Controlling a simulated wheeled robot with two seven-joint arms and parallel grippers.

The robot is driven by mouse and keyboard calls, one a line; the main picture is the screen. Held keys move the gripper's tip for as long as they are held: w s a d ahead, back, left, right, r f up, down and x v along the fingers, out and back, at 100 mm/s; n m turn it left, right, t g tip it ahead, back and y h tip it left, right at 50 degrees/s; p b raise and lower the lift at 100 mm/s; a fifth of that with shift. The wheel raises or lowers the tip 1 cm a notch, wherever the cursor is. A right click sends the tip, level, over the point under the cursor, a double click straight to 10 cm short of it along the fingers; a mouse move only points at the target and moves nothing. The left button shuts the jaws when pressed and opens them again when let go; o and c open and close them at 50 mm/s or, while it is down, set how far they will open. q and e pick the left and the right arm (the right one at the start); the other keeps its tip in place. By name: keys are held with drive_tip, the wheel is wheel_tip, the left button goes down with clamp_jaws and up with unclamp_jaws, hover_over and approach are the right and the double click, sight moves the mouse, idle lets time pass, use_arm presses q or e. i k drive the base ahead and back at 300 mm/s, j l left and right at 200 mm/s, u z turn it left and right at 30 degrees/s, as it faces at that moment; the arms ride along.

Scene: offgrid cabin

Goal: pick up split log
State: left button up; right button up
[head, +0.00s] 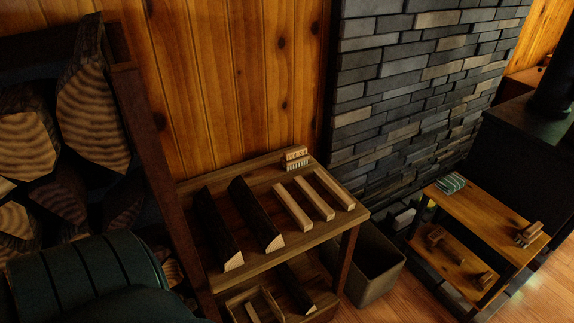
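Two dark-barked split logs lie side by side on the top of a wooden stand: the left log (217,229) and the right log (256,214). Their pale cut ends face the front edge, and a gap separates them. Another dark piece, probably a split log (300,290), lies on the stand's lower shelf, partly hidden by the top. Large split logs (95,90) with pale cut faces are stacked in a dark rack at the left. Neither of my grippers is in view.
Three pale wood sticks (314,198) and a small brush (296,158) share the stand top (330,226). A dark bin (368,272) stands right of it. A low wooden bench (480,218) is farther right.

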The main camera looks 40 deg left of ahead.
sight(303, 299)
drive_tip(key=i+l+u, duration=0.2)
drive_tip(key=u, duration=0.25)
drive_tip(key=i+l+u, duration=0.25)
drive_tip(key=u, duration=0.25)
drive_tip(key=i+l+u, duration=0.15)
drive_tip(key=l+u, duration=0.3)
drive_tip(key=i+l+u, duration=0.25)
drive_tip(key=l, duration=0.15)
drive_tip(key=l+u, duration=0.25)
drive_tip(key=l, duration=0.15)
